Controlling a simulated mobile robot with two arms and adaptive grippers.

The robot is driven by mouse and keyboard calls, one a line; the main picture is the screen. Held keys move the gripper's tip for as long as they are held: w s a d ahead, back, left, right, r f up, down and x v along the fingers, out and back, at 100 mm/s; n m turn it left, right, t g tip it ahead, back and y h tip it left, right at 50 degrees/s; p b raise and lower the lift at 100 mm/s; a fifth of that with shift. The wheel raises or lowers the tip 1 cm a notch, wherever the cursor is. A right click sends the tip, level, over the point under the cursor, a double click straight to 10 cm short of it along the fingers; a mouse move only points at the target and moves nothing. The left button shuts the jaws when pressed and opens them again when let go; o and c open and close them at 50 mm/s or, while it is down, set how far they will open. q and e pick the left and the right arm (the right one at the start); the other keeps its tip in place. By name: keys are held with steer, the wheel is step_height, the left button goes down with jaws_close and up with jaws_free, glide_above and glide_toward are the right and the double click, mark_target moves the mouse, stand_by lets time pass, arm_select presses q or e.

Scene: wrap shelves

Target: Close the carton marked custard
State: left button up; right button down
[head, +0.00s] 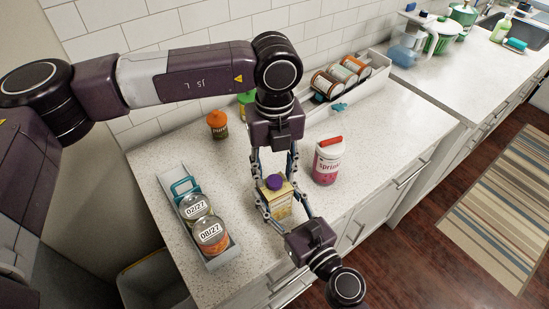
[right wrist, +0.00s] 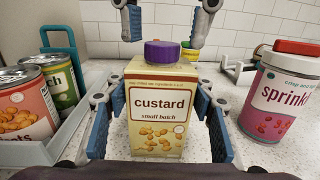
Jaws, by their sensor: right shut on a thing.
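The custard carton (head: 279,205) is a cream and yellow box standing upright on the counter. Its label faces the camera in the right wrist view (right wrist: 158,108). A purple cap (right wrist: 162,54) sits on its top; I cannot tell how tightly it is seated. My right gripper (head: 279,199) is shut on the carton, with a blue pad on each side. My left gripper (head: 276,172) points down from above, open, its fingers apart on either side above the cap. The cap also shows in the head view (head: 274,182).
A grey tray (head: 222,259) with cans is on the left. An orange-lidded jar (head: 217,125) and a rack of jars (head: 372,84) stand at the back. The counter's front edge is close.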

arm_select(q)
steer(key=shift+f, duration=0.7)
steer(key=shift+c, duration=0.6)
jaws_close()
steer(key=m, duration=1.2)
steer(key=shift+m, duration=0.4)
steer(key=m, duration=0.6)
steer(key=shift+m, duration=0.4)
steer(key=m, duration=0.8)
steer(key=shift+o, duration=1)
jaws_free()
